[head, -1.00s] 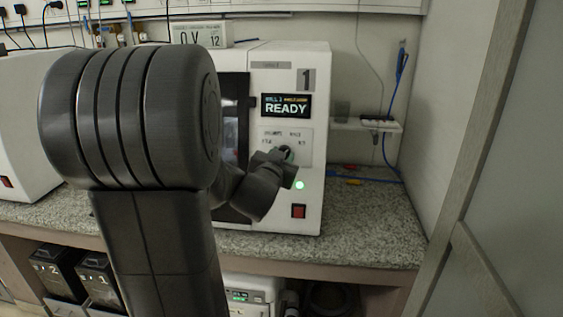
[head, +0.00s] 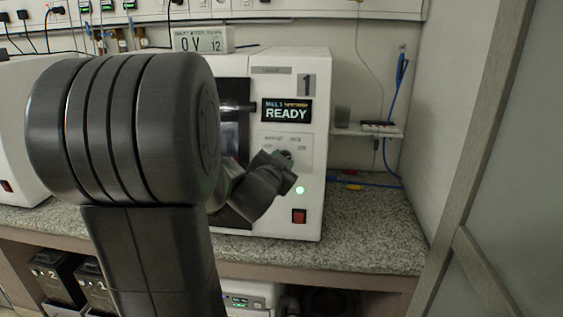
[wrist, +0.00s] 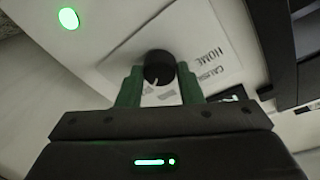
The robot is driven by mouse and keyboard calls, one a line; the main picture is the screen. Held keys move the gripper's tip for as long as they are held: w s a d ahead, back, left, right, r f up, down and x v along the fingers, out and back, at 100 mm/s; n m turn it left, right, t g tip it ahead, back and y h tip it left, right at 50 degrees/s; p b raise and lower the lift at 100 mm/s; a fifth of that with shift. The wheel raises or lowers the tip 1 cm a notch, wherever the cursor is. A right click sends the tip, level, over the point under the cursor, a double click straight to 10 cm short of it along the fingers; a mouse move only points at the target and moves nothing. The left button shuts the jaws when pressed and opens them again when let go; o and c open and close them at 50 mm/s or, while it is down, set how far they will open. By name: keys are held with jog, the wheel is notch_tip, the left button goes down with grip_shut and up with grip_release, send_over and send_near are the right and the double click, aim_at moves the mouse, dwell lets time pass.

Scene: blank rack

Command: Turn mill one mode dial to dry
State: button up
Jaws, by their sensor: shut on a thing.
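Mill one (head: 318,150) is the white machine marked "1", with a display reading READY. Its mode dial is a black round knob (wrist: 158,66) on a pale label plate (wrist: 188,42); in the head view the knob (head: 286,154) is partly hidden by my gripper. My gripper (wrist: 160,82) has green fingers, one on each side of the knob, and is shut on it.
A green lit button (head: 300,190) and a red switch (head: 299,216) sit below the dial. A small shelf (head: 365,130) and blue cable are on the wall. A grey door frame (head: 470,170) stands at the right.

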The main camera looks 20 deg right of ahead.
jog(key=o, duration=1)
jog(key=shift+s+a, duration=0.1)
jog(key=p+v, duration=0.1)
jog(key=v, duration=1.2)
jog(key=shift+s+a+p, duration=0.15)
jog(key=shift+s+p, duration=0.1)
jog(key=shift+p, duration=0.05)
jog(key=shift+w, duration=0.1)
jog(key=b+x, duration=0.1)
jog(key=x, duration=1.2)
jog(key=shift+w+d+b, duration=0.25)
jog(key=shift+w+b, duration=0.05)
